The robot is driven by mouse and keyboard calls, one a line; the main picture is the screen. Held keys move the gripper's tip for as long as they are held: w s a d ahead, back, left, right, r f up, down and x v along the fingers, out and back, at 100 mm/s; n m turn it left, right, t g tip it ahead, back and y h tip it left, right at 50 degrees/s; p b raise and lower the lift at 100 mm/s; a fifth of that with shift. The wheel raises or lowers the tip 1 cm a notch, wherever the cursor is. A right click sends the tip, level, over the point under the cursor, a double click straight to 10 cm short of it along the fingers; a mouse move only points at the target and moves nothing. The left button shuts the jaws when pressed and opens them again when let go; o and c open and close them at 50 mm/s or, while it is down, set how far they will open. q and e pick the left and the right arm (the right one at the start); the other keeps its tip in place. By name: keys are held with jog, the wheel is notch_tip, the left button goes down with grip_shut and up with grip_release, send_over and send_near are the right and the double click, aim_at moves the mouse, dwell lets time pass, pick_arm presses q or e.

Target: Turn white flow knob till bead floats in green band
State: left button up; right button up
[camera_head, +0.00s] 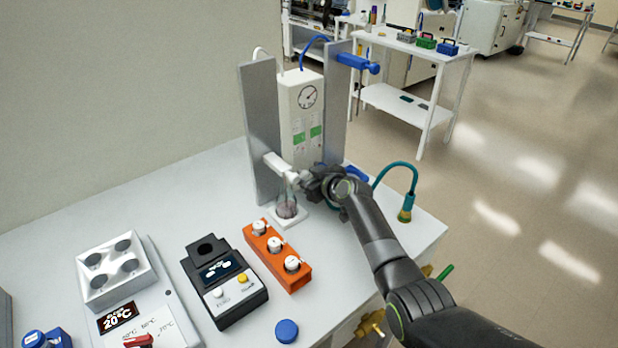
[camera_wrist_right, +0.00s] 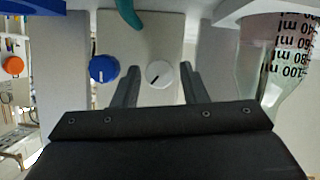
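The white flow knob (camera_wrist_right: 159,74), with a dark pointer line, is on a pale panel in the right wrist view. My right gripper (camera_wrist_right: 159,68) is open, with one finger on each side of the knob and a visible gap on both sides. In the head view the right gripper (camera_head: 312,181) is at the lower front of a white box (camera_head: 291,96) with a round gauge. Two green bands (camera_head: 298,138) show on that box, but the bead is too small to make out. The gripper hides the knob in the head view. My left gripper is not in view.
A blue knob (camera_wrist_right: 103,69) sits just left of the white one. A flask (camera_head: 286,208) stands under a white clamp beside the gripper; its graduated glass (camera_wrist_right: 285,65) also shows in the wrist view. Grey uprights (camera_head: 262,130) flank the box. A teal hose (camera_head: 400,166) curves at right.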

jog(key=c, duration=0.7)
jog(key=shift+d+f+m+b, duration=0.1)
jog(key=shift+f+m+b, duration=0.15)
jog(key=shift+b, duration=0.45)
jog(key=m+g+y+b, duration=0.1)
jog(key=m+b, duration=0.1)
jog(key=b, duration=0.1)
jog(key=m+g+y+b, duration=0.1)
jog(key=m+y+b, duration=0.1)
jog(key=b, duration=0.2)
jog(key=shift+w+d+f+m, duration=0.15)
jog(key=shift+w+m, duration=0.05)
jog(key=shift+m, duration=0.05)
jog(key=shift+m+y+b, duration=0.7)
jog(key=shift+m+b, duration=0.4)
jog(key=shift+b, duration=0.75)
jog(key=shift+r, duration=0.2)
jog(key=o, duration=1)
jog(key=shift+c, duration=0.2)
jog(key=shift+d, duration=0.1)
jog(key=v, duration=1.7)
jog(key=shift+d+r+b, duration=0.25)
jog(key=shift+b, duration=0.1)
